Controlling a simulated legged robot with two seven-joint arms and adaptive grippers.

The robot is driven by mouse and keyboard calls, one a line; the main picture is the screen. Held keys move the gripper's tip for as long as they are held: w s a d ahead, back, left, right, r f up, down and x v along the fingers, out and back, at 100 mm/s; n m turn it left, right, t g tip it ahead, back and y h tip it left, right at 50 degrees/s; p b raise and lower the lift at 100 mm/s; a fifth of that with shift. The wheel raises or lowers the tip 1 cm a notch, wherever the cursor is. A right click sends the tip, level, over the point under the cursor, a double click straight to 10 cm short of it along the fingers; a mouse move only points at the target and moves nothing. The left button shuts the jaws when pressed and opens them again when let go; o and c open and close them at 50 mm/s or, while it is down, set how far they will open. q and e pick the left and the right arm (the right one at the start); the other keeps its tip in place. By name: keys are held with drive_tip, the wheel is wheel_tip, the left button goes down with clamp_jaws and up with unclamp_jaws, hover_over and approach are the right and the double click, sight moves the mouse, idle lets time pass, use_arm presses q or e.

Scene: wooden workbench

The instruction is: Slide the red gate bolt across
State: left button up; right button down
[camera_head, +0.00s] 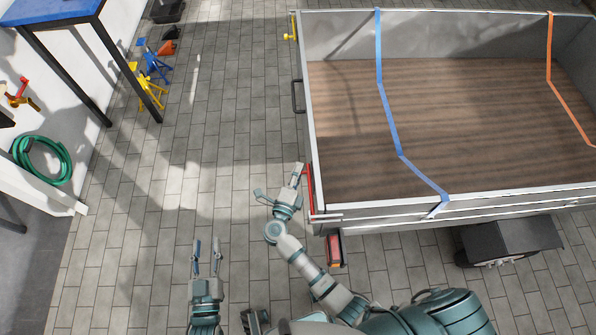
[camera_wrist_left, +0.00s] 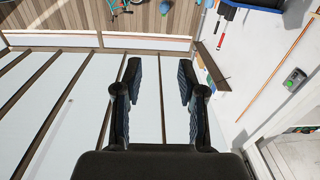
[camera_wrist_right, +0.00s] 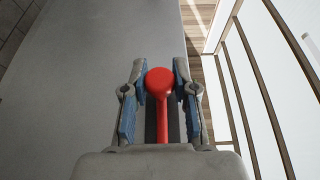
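The red gate bolt (camera_head: 309,186) shows as a thin red bar along the near left corner of the trailer (camera_head: 312,110). In the right wrist view its round red knob and shaft (camera_wrist_right: 160,84) lie between the fingers of my right gripper. My right gripper (camera_head: 279,183) is open beside the bolt, its fingers spread; it also shows in the right wrist view (camera_wrist_right: 160,70). I cannot tell if a finger touches the knob. My left gripper (camera_head: 206,243) is open and empty over the paving, away from the trailer; it also shows in the left wrist view (camera_wrist_left: 159,72).
Blue (camera_head: 391,120) and orange (camera_head: 562,88) straps cross the trailer bed. A black handle (camera_head: 297,96) and a yellow latch (camera_head: 290,37) are on its left side. A green hose (camera_head: 42,160) and a blue-topped bench (camera_head: 50,12) stand left.

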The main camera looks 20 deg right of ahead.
drive_tip(key=shift+a+f, duration=0.15)
drive_tip(key=shift+a, duration=0.1)
drive_tip(key=shift+w, duration=0.35)
drive_tip(key=w, duration=0.1)
drive_tip(key=w+d, duration=0.1)
drive_tip(key=w, duration=0.1)
drive_tip(key=shift+w+f+b, duration=0.1)
drive_tip(key=shift+w+b, duration=0.05)
drive_tip(key=shift+b, duration=0.15)
drive_tip(key=c, duration=1.3)
unclamp_jaws()
drive_tip(key=o, duration=0.4)
drive_tip(key=shift+a, duration=0.1)
drive_tip(key=shift+c, duration=0.2)
drive_tip(key=shift+a, duration=0.1)
use_arm(q)
drive_tip(key=shift+a+r+t, duration=0.5)
drive_tip(key=shift+r, duration=0.05)
use_arm(e)
drive_tip(key=v, duration=0.7)
drive_tip(key=shift+a, duration=0.35)
